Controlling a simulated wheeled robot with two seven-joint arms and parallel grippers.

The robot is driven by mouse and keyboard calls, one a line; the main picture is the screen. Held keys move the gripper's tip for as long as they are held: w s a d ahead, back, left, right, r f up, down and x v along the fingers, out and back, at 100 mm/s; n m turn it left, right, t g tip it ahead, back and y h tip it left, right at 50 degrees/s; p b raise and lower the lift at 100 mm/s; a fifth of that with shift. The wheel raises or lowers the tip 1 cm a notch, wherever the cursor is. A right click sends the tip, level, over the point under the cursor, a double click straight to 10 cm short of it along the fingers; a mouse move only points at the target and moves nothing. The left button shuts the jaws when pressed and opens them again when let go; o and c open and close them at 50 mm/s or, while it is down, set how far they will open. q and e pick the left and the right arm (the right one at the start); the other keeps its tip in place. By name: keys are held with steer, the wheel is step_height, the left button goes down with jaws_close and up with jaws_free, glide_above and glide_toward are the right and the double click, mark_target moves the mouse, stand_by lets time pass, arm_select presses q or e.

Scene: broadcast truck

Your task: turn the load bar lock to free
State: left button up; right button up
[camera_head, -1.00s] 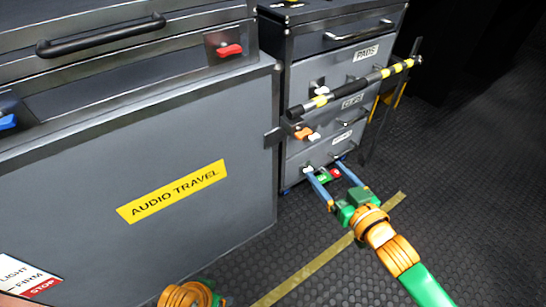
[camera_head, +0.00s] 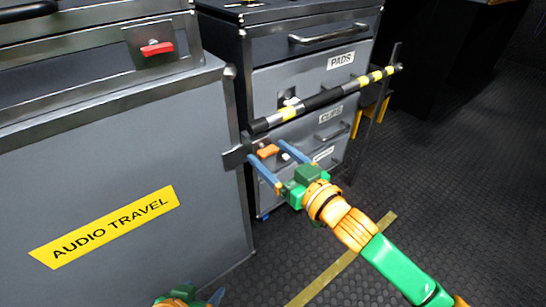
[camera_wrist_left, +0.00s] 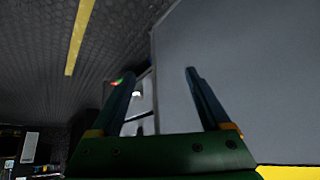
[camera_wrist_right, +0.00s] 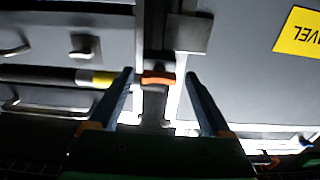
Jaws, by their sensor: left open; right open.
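The load bar (camera_head: 325,97), dark with yellow bands, crosses the front of the drawer cabinet (camera_head: 300,75). Just below its near end is an orange lever (camera_head: 267,152), seemingly the lock. In the right wrist view the orange lever (camera_wrist_right: 158,79) lies crosswise between the fingertips. My right gripper (camera_head: 266,149) is open, its fingers on either side of the lever; I cannot tell whether they touch it. My left gripper (camera_wrist_left: 162,70) is open and empty, low in front of the grey case; only its top shows at the head view's bottom edge.
The ribbed floor (camera_head: 440,190) at the right is open.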

jaws_close()
steer(key=shift+r+n+p, duration=0.1)
steer(key=shift+n+p, duration=0.6)
steer(key=shift+p, duration=0.1)
steer(key=n+p, duration=0.3)
steer(key=n, duration=0.1)
steer(key=n+p, duration=0.3)
steer(key=n, duration=0.3)
steer(key=shift+p, duration=0.3)
arm_select(q)
steer(key=s+a+f+g, duration=0.1)
steer(key=s+f+g, duration=0.1)
steer(key=s+f, duration=0.3)
steer(key=s+a+f+g+y+p, duration=0.1)
steer(key=s+a+f+g, duration=0.1)
steer(key=s+f, duration=0.4)
step_height(320, 180, down, 5)
steer(key=shift+s+a+f+g, duration=0.2)
steer(key=shift+s+a+g, duration=0.1)
steer(key=shift+g, duration=0.2)
arm_select(e)
steer(key=n, duration=0.5)
jaws_free()
